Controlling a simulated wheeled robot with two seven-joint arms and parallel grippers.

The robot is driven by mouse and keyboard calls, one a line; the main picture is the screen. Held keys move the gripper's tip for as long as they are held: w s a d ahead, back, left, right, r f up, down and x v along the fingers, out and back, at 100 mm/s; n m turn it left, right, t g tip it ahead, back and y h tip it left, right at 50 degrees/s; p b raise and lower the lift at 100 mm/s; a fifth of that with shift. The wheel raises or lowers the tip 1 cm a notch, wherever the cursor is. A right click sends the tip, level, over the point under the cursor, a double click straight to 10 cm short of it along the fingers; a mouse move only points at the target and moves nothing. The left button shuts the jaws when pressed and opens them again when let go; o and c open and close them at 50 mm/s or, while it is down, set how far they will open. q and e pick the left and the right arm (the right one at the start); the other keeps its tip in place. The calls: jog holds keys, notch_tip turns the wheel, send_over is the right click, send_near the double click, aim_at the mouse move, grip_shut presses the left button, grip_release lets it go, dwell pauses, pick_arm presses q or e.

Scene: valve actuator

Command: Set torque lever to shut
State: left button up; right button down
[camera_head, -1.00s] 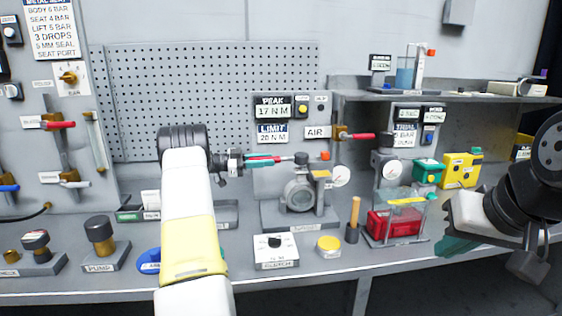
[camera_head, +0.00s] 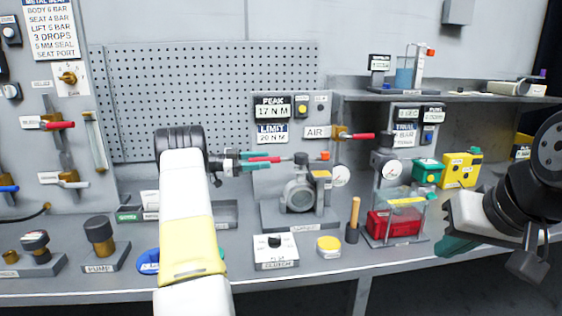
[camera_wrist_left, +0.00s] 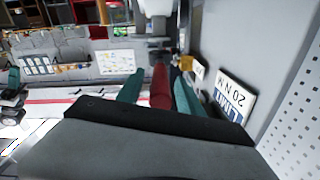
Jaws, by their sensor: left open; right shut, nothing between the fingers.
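The torque lever has a red handle (camera_head: 264,159) and lies level, pointing left from the dark hub on top of the grey valve body (camera_head: 300,194). My left gripper (camera_head: 252,160) is at the handle's left end with its teal fingers apart. In the left wrist view the red handle (camera_wrist_left: 160,88) lies between the open fingers (camera_wrist_left: 158,92); whether either finger touches it I cannot tell. My right gripper (camera_head: 456,246) is shut and empty, low at the right, away from the lever. My left forearm hides part of the bench.
Behind stand the PEAK display (camera_head: 272,107) and LIMIT sign (camera_head: 272,133). A second red-handled AIR valve (camera_head: 358,136) is just right of the lever. A clutch box (camera_head: 276,251), yellow knob (camera_head: 328,246) and red container (camera_head: 393,223) stand in front and right.

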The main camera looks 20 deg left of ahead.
pick_arm(q)
jog(key=v, duration=0.6)
jog(key=shift+a, duration=0.2)
jog(key=shift+s, duration=0.15)
